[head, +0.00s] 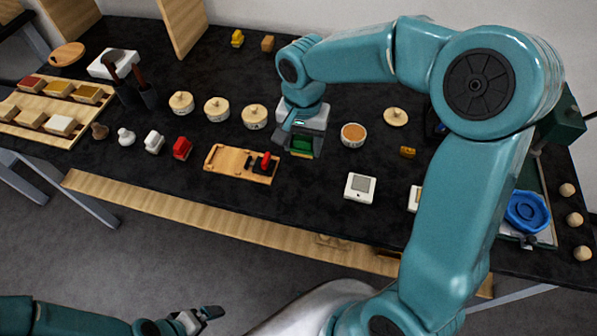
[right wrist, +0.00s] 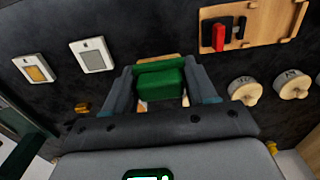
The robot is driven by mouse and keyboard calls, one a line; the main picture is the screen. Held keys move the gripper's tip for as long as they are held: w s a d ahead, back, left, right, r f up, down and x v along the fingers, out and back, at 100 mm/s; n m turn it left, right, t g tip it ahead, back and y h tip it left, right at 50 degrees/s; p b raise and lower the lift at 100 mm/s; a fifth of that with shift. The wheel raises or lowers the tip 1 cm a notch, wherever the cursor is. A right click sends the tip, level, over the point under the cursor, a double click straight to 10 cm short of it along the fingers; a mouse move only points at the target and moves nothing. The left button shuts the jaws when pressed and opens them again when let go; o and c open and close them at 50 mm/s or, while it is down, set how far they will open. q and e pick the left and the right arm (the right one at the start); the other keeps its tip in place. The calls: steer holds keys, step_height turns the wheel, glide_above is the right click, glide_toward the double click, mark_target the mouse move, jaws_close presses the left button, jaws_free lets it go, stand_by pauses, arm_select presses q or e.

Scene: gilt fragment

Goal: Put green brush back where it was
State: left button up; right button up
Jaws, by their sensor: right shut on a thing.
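The green brush (head: 301,143) is between the fingers of my right gripper (head: 300,150), over the middle of the dark table. In the right wrist view the green block (right wrist: 160,82) sits between both fingers, with a pale tan part showing beside it. I cannot tell if it touches the table. A wooden holder (head: 222,159) lies just left of the gripper, holding a red piece (head: 266,160) and a dark piece; its other end looks bare. The holder also shows in the right wrist view (right wrist: 276,22). My left gripper (head: 205,314) is low in the head view, away from the table; its finger gap is unclear.
Several round wooden lids (head: 217,108) stand behind and left of the gripper. A tan-topped bowl (head: 353,134) is close on its right. A white square device (head: 360,187) lies front right. A red block (head: 182,148) stands left of the holder. A blue dish (head: 527,211) is far right.

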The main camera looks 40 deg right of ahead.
glide_above(301, 181)
step_height(301, 181, down, 8)
steer(key=shift+d+r, duration=0.1)
steer(key=f, duration=0.3)
steer(key=shift+w+a+f, duration=0.15)
steer(key=shift+a+f, duration=0.05)
steer(key=shift+f, duration=0.2)
steer(key=shift+d+f, duration=0.15)
steer(key=shift+f, duration=0.15)
steer(key=o, duration=1)
steer(key=shift+r, duration=0.2)
